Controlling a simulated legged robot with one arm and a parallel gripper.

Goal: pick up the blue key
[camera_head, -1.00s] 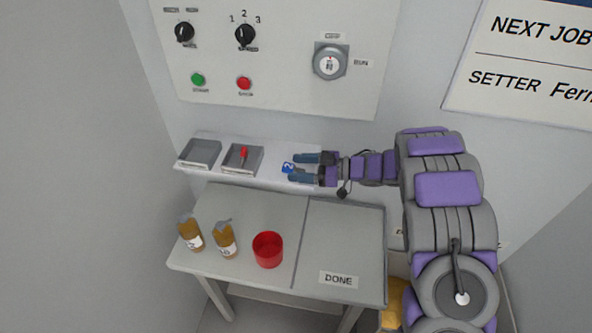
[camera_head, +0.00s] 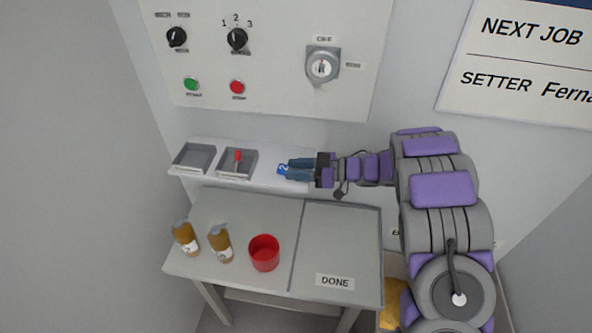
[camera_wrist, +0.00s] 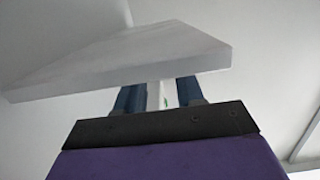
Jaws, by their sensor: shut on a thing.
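The blue key (camera_head: 282,169) shows its blue head, marked with a white figure, at the right part of the white shelf. My gripper (camera_head: 288,169) reaches in from the right, and its two dark blue fingers are shut on the key. The fingers cover the rest of the key. In the wrist view my fingers (camera_wrist: 159,96) run under the edge of the pale shelf (camera_wrist: 130,55), which hides their tips and the key.
The shelf (camera_head: 262,178) also carries an empty grey tray (camera_head: 194,157) and a tray (camera_head: 224,170) with a red key (camera_head: 238,157). Below stands a table (camera_head: 325,240) with two brown bottles (camera_head: 185,238) and a red cup (camera_head: 264,253). The wall panel (camera_head: 275,85) is above.

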